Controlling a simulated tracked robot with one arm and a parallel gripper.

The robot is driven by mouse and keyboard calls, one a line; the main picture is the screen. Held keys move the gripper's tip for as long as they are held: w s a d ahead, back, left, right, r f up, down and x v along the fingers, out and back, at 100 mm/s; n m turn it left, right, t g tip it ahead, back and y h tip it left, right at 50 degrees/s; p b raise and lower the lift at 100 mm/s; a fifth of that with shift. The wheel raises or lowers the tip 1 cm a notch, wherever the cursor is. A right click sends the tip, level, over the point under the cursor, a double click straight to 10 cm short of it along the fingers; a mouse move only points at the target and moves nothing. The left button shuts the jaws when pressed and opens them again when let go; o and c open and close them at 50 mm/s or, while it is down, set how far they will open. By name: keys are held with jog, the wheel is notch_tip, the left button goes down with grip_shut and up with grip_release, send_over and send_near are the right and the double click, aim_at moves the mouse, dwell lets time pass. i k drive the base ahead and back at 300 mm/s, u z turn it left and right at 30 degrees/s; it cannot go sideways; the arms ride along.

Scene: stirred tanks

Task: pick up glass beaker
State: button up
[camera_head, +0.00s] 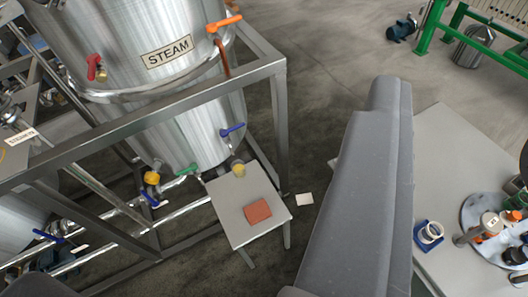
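A small glass beaker (238,169) with yellowish contents stands at the back left of a small grey table (237,195), just below a blue-handled valve (232,130) on the steel tank. It looks upright. My grey arm link fills the middle right of the view, to the right of the small table. My gripper is not in view, so I cannot see its fingers or whether it holds anything.
A reddish block (257,211) lies on the small table. The steel tank (140,60) labelled STEAM stands behind it within a metal frame (280,115). A larger grey table (440,150) with a round tray of containers stands at right. Open floor lies behind.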

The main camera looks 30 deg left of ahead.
aim_at(238, 167)
jog(key=u, duration=0.15)
jog(key=i, duration=0.85)
jog(key=u, duration=0.45)
